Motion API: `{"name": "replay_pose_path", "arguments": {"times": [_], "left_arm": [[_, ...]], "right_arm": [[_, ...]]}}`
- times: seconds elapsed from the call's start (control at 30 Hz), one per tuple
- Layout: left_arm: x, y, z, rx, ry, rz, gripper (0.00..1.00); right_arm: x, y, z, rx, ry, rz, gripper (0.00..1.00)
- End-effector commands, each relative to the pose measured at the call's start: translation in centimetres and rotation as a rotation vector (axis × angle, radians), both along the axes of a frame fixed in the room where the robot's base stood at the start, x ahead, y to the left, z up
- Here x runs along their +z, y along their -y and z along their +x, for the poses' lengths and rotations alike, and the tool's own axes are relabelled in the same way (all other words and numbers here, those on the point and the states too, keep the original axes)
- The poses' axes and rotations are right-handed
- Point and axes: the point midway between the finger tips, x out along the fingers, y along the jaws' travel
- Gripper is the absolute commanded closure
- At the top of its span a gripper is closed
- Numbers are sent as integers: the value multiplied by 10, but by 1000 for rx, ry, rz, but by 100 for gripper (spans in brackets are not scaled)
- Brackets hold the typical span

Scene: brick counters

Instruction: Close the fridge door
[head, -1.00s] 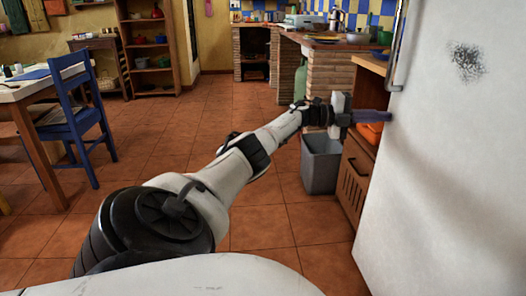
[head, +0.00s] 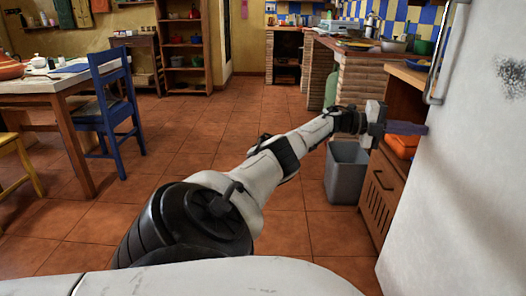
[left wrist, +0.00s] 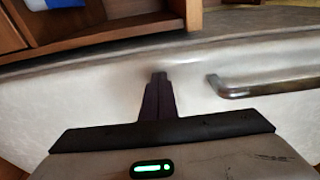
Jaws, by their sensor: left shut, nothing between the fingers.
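The white fridge door (head: 470,175) fills the right side of the head view, with a dark smudge high on it. Its metal handle (head: 437,62) is near the door's left edge. My left gripper (head: 422,129) is shut and empty, its dark fingers reaching the door's left edge below the handle. In the left wrist view the shut fingers (left wrist: 158,80) point at the pale door (left wrist: 110,75), with the handle (left wrist: 265,88) to their right. The fingertips are at or very near the door; I cannot tell whether they touch. My right gripper is not in view.
A grey bin (head: 347,174) stands below my left forearm, beside a wooden cabinet (head: 383,198). An orange item (head: 402,143) is near the fingers. A blue chair (head: 112,100) and table (head: 60,84) are at left. The tiled floor (head: 200,130) between is clear.

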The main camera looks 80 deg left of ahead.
Motion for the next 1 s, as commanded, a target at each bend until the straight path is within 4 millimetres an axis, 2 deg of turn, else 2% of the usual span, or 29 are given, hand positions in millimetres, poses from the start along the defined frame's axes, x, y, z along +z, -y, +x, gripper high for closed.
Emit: {"name": "replay_pose_path", "arguments": {"times": [0.03,0.23,0.37,0.57,0.7,1.0], "left_arm": [[13,6,22,40,39,-12,100],[13,10,25,33,39,-11,100],[13,8,17,29,36,-11,100],[12,-5,-13,27,31,-12,100],[10,-19,-41,29,22,-7,100],[9,-35,-87,17,12,-1,100]], "right_arm": [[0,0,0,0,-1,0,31],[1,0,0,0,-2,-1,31],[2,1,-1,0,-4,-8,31],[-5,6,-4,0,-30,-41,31],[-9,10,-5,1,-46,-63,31],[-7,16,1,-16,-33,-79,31]]}}
